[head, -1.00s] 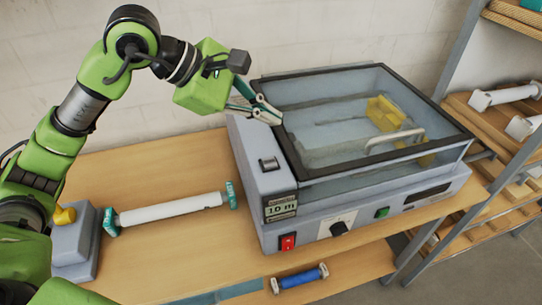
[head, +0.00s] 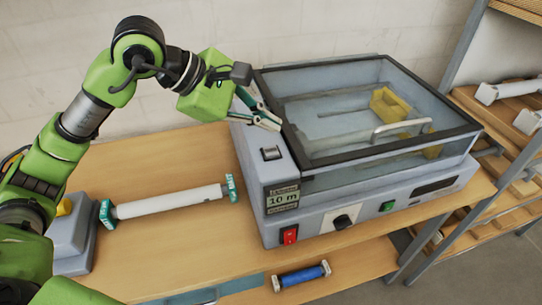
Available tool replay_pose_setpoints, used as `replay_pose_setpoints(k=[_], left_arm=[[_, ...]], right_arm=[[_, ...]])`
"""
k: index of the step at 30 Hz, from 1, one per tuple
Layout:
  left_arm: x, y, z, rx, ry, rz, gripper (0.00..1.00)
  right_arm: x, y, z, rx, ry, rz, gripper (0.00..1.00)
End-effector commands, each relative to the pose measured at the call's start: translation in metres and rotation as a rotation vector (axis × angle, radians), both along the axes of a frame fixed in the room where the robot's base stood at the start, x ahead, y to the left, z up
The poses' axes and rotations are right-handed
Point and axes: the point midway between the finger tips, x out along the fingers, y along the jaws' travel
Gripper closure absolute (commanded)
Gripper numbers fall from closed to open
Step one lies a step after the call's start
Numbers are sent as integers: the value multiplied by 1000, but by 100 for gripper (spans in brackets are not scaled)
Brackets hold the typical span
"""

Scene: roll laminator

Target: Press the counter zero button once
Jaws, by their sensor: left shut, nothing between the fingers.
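The grey laminator (head: 330,220) stands on the wooden bench with its clear, dark-framed lid down. On its left top strip is a small dark button or switch in a recessed plate (head: 271,153). Below it, at the front left corner, a counter display (head: 283,198) reads 10 m. Contact cannot be told. My right gripper is not in view.
A white roll with teal ends (head: 168,202) lies on the bench left of the laminator. A grey block with a yellow top (head: 72,235) stands at the far left. A blue roll (head: 301,275) lies on the lower shelf. A rack with white rolls (head: 505,91) stands at right.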

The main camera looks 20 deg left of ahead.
Motion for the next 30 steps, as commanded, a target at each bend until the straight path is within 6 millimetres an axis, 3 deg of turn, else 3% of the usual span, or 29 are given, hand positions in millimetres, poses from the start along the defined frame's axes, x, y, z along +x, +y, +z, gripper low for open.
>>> replay_pose_setpoints(k=[3, 8, 30], left_arm=[[0, 0, -25, 1, -1, 1, 100], [0, 0, -37, 1, -1, 1, 100], [0, 0, -38, 1, -1, 1, 100]], right_arm=[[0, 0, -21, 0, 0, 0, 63], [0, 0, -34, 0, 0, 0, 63], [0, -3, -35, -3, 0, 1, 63]])
